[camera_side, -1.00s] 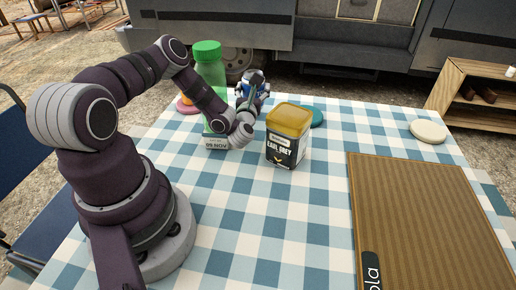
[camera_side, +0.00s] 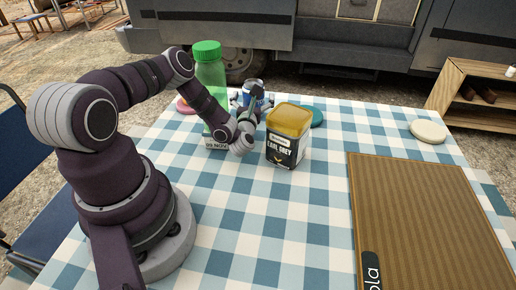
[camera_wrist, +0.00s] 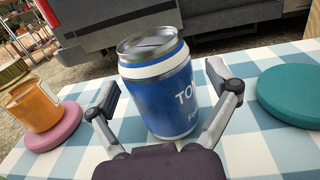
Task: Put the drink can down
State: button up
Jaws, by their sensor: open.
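The drink can (camera_wrist: 158,95) is blue with a white band and a silver top. It stands between my gripper's fingers in the wrist view, apparently upright on the checked cloth, its lower edge partly hidden by my gripper. In the side view the can (camera_side: 254,86) shows at the far part of the table, behind my gripper (camera_side: 249,103). My gripper is open, with one finger on each side of the can. In the wrist view, gaps show between the can and the fingers of my gripper (camera_wrist: 165,88).
A yellow-lidded tea tin (camera_side: 288,137) stands close right of my gripper. A green bottle (camera_side: 210,72) and a date block (camera_side: 217,144) are left. A teal disc (camera_wrist: 292,95) is right of the can; a pink disc (camera_wrist: 55,130) holds an orange cup (camera_wrist: 36,104).

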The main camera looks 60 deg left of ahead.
jog(key=v, duration=0.2)
jog(key=r+v, duration=0.1)
jog(key=v, duration=0.2)
notch_tip(320, 180, up, 6)
jog(key=w+d+r+m+t+h, duration=0.1)
jog(key=w+d+r+m+h, duration=0.2)
jog(key=d+m+h, duration=0.85)
jog(key=w+d+r+m+t+h, duration=0.1)
jog(key=w+d+r+m+h, duration=0.25)
jog(key=m, duration=1.45)
jog(key=s+r+m+g, duration=0.1)
jog(key=s+m+g, duration=0.3)
jog(key=s+m, duration=0.4)
jog(key=s+r+m+g+y, duration=0.1)
jog(key=s+m+g, duration=0.3)
jog(key=s+m, duration=0.4)
jog(key=s+r, duration=0.1)
jog(key=s, duration=0.4)
jog(key=shift+r, duration=0.25)
